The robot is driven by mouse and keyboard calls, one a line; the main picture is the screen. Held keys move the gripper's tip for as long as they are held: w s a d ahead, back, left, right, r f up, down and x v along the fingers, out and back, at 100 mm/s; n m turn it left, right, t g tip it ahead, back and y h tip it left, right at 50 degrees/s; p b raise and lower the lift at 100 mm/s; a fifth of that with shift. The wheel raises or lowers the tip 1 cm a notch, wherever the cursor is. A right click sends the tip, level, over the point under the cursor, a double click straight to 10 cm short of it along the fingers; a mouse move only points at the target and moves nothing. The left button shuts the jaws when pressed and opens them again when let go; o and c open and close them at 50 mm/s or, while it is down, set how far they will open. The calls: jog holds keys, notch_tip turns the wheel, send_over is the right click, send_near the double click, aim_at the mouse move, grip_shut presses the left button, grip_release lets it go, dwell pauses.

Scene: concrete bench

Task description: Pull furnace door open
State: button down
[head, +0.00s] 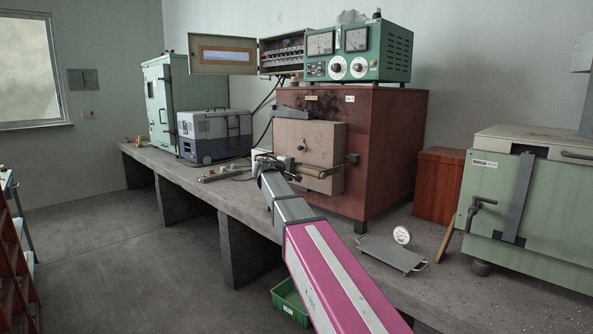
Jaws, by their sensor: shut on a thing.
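The furnace (390,150) is a large reddish-brown box on the bench. Its door (318,140) is a scuffed beige slab on the front, with a small dark hole near its middle. The door stands against or very close to the furnace front; any gap is too small to tell. A handle (309,172) with a tan grip sticks out low on the door. My gripper (272,160) is at the left end of the handle, low at the door's left side, and is shut on the handle. The fingertips are small and partly hidden by the arm.
A green control box (385,55) stands on the furnace. A grey portable cooler (213,135) and a green cabinet (185,75) are to the left. A metal tray (393,254) and a pale green furnace (530,215) are to the right. A green crate (288,298) sits below the bench.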

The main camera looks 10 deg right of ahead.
jog(key=a+m+g+h, duration=0.1)
jog(key=a+m+g, duration=0.1)
jog(key=a, duration=1.1)
jog(key=shift+a+m+g+h, duration=0.3)
jog(key=shift+a+g+h, duration=0.1)
jog(key=shift+g, duration=0.2)
jog(key=c, duration=0.9)
grip_release()
jog(key=shift+o, duration=0.2)
jog(key=shift+a, duration=0.1)
jog(key=v, duration=1)
jog(key=shift+s+a, duration=0.2)
jog(key=shift+a, duration=0.05)
jog(key=shift+c, duration=0.4)
